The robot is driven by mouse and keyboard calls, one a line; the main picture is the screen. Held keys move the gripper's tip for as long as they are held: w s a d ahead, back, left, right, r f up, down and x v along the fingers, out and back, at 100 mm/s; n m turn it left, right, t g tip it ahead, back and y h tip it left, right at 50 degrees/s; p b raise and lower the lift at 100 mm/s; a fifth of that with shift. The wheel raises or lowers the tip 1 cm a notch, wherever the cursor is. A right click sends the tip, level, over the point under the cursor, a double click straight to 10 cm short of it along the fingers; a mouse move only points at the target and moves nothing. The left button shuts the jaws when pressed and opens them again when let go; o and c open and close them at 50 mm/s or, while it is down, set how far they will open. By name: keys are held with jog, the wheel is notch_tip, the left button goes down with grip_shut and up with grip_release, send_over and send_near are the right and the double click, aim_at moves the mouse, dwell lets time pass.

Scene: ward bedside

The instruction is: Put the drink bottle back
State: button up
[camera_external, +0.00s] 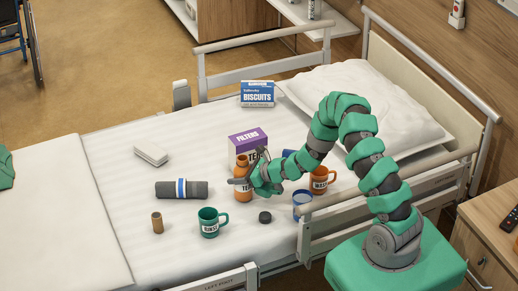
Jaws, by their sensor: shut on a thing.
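My green-sleeved arm reaches in from the right. I cannot tell whether the bottle's base touches the bed. The gripper hides part of the bottle's lower body.
A purple filters box (247,141) is just behind the bottle. A green mug (209,222), dark roll (181,189), brown tube (157,222), black lid (265,217), blue-rimmed cup (302,204) and orange mug (321,180) surround it. A biscuits box (257,94) stands further back.

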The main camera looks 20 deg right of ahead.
jog(key=shift+f, duration=0.1)
jog(key=o, duration=1.2)
jog(key=shift+c, duration=0.2)
jog(key=p+v, duration=0.2)
jog(key=v, duration=0.5)
jog(key=shift+s+d, duration=0.2)
jog(key=shift+r, duration=0.2)
